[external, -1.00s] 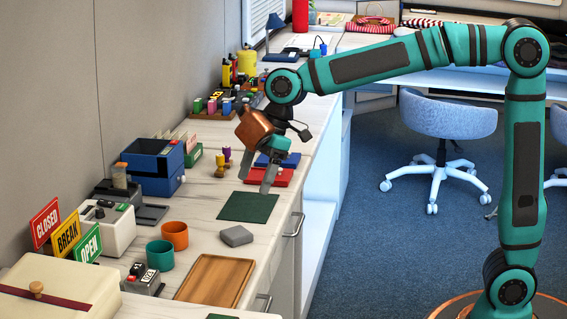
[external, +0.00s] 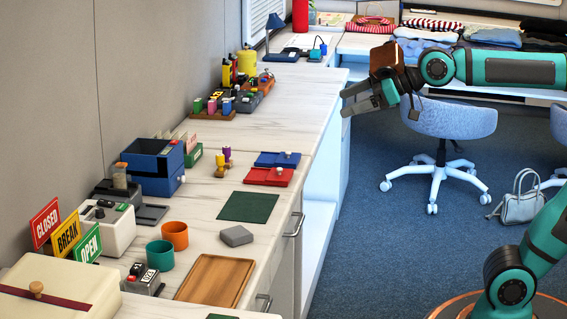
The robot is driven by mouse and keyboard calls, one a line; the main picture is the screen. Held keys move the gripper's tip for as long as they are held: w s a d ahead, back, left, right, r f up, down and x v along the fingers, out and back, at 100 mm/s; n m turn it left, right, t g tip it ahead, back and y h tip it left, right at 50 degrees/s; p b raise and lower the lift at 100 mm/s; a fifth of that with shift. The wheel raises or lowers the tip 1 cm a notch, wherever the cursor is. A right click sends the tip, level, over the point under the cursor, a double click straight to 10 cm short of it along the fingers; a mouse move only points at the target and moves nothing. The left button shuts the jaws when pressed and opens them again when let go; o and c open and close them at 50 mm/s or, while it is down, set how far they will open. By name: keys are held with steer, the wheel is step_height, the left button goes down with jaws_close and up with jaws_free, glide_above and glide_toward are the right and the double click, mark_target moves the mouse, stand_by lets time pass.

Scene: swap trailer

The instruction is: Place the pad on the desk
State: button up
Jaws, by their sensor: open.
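The desk (external: 215,250) is a long pale marbled counter. A flat red pad (external: 262,176) with a pale knob lies on it, just in front of a similar blue pad (external: 270,158). I cannot tell which of these the task's pad is. A dark green mat (external: 248,206) lies flat nearer the camera. My gripper (external: 346,102) is open and empty. It is in the air to the right of the desk's edge, well apart from the pads, with its fingers pointing left.
A grey block (external: 236,236) and a wooden tray (external: 216,281) lie near the desk's front edge. Orange (external: 175,235) and teal (external: 160,255) cups and a blue box (external: 152,168) stand to the left. A chair (external: 440,118) stands beyond the gripper.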

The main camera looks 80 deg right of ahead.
steer(key=s+d+r+m+t, duration=0.1)
steer(key=s+r+t, duration=0.3)
steer(key=s, duration=0.8)
steer(key=shift+d+m+t+h, duration=0.2)
steer(key=shift+m+t+h, duration=0.1)
steer(key=shift+m, duration=0.5)
